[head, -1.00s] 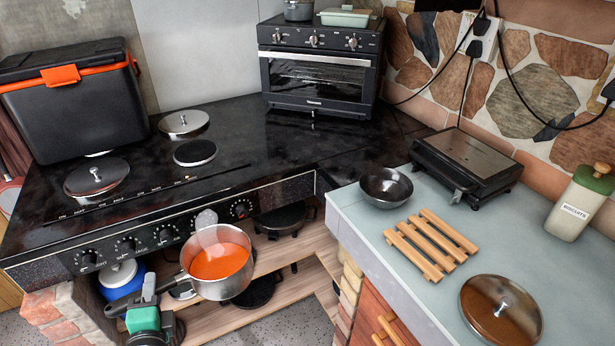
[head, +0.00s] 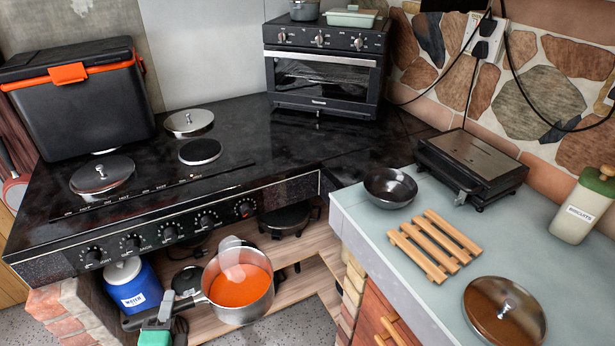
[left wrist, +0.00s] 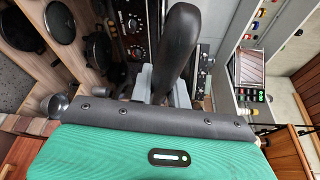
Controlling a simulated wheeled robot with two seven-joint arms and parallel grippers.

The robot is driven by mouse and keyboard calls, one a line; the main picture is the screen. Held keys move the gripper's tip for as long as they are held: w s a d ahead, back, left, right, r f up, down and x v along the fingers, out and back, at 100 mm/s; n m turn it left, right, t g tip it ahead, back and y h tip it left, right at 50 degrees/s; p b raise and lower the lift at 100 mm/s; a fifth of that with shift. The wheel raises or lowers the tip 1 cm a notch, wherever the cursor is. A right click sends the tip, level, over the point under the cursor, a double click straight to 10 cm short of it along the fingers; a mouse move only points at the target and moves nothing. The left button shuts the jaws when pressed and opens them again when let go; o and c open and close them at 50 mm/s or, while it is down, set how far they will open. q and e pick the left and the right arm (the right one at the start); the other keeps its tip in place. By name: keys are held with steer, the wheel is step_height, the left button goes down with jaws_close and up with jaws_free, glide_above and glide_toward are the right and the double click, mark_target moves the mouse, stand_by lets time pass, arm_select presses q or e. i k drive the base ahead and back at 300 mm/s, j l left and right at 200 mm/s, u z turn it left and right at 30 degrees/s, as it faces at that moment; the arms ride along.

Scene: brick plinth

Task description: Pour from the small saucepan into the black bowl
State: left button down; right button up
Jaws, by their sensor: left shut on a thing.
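The small saucepan (head: 240,308) is steel and holds orange-red liquid (head: 240,287). It hangs in the air in front of the stove and looks about level. My left gripper (head: 167,308) is shut on its dark handle, which also shows between the fingers in the left wrist view (left wrist: 178,50). A pale translucent shape (head: 238,258) shows over the pan's far rim; I cannot tell what it is. The black bowl (head: 390,187) stands on the grey-blue counter, up and right of the saucepan and apart from it. My right gripper is not in view.
A wooden slatted trivet (head: 433,244), a round lid (head: 504,311), a black grill (head: 472,165) and a biscuits jar (head: 582,207) share the counter (head: 365,228). The stove front (head: 170,225) and shelves (head: 300,262) lie behind the saucepan. A blue water jug (head: 133,285) stands left.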

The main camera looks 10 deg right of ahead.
mark_target(387, 188)
steer(key=z, duration=0.75)
steer(key=k+j, duration=0.05)
